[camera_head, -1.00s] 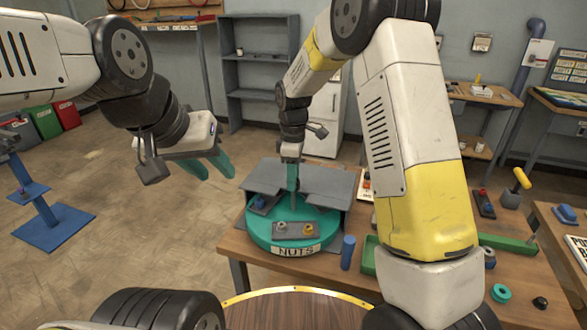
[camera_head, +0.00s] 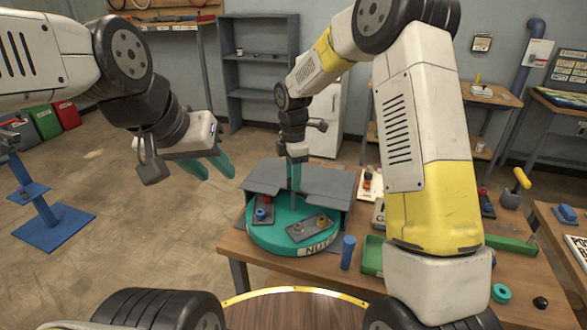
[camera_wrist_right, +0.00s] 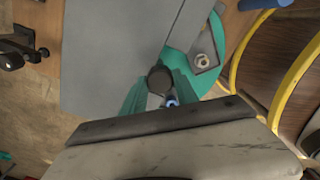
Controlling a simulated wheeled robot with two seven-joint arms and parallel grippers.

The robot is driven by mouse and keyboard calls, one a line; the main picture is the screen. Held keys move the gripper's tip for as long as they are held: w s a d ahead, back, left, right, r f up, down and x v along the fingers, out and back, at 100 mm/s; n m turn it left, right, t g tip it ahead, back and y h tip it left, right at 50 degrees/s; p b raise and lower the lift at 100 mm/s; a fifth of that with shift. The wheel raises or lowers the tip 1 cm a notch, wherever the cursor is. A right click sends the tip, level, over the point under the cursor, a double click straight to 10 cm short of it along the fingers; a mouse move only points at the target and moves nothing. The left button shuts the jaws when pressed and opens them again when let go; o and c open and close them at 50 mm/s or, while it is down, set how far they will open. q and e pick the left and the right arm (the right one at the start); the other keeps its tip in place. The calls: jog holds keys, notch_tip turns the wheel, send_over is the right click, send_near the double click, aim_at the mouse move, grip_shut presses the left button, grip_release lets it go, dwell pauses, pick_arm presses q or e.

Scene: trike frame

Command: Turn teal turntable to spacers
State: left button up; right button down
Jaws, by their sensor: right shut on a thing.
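The teal turntable (camera_head: 268,238) stands on the wooden table, partly under a grey cover (camera_head: 318,180). Its "NUTS" label (camera_head: 317,246) faces front right. One grey plate (camera_head: 310,231) on it bears a yellow piece and a metallic piece; another (camera_head: 261,214) bears a blue piece. I see no spacers label. My right gripper (camera_head: 296,203) points down at the turntable. In the right wrist view, its teal fingers (camera_wrist_right: 160,88) are shut on a dark round knob (camera_wrist_right: 160,77). My left gripper (camera_head: 219,176) is open and empty, left of the table.
A blue cylinder (camera_head: 348,252) stands in front right of the turntable. A green tray (camera_head: 372,256) sits beside it, partly behind my right arm. A round wooden top with a yellow rim (camera_head: 290,290) is in front. Open floor lies to the left.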

jog(key=shift+w+r+n, duration=0.1)
jog(key=shift+n, duration=6.9)
jog(key=c, duration=0.9)
grip_release()
jog(key=shift+c, duration=0.2)
notch_tip(320, 180, up, 8)
jog(key=shift+f, duration=0.1)
